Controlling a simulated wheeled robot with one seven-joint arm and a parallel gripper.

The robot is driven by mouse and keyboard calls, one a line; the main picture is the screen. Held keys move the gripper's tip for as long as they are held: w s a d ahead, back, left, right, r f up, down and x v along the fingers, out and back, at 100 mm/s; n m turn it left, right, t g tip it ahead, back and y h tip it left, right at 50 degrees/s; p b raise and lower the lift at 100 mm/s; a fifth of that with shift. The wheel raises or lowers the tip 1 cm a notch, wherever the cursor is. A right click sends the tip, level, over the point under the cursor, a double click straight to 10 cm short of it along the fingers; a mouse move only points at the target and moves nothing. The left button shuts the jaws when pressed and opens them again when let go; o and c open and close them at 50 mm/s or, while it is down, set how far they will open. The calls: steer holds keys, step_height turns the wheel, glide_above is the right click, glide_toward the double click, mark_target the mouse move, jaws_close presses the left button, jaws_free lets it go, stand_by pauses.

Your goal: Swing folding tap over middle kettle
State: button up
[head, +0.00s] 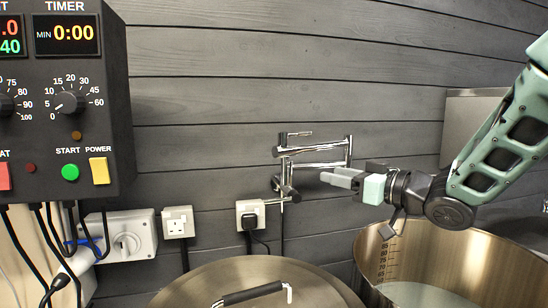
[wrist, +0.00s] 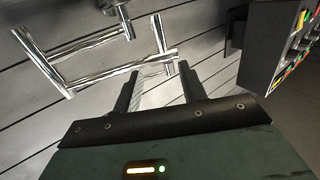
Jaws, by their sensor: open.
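The chrome folding tap (head: 318,165) is mounted on the grey plank wall, its jointed arms folded close to the wall. In the wrist view the tap (wrist: 75,50) fills the upper left, with one upright end just beyond my fingertips. My gripper (head: 332,177) is open and empty, level with the lower part of the tap at its right. In the wrist view my gripper (wrist: 158,80) shows two spread fingers; contact with the tap cannot be told. A lidded steel kettle (head: 215,280) is below the tap. An open kettle (head: 490,255) holding pale liquid is at right. Which is the middle one cannot be told.
A black control box (head: 75,130) with timer, knobs and buttons hangs at left, also in the wrist view (wrist: 270,45). Wall sockets (head: 178,222) and cables are below it. The lid has a black handle (head: 250,294). The wall above the tap is clear.

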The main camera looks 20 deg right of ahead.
mark_target(288, 165)
steer(key=p+x, duration=0.5)
steer(key=x, duration=1.1)
steer(key=shift+a+r+p, duration=0.1)
steer(key=shift+r+p, duration=0.05)
steer(key=shift+p, duration=0.15)
steer(key=shift+w+a, duration=0.3)
steer(key=shift+w, duration=0.1)
jaws_close()
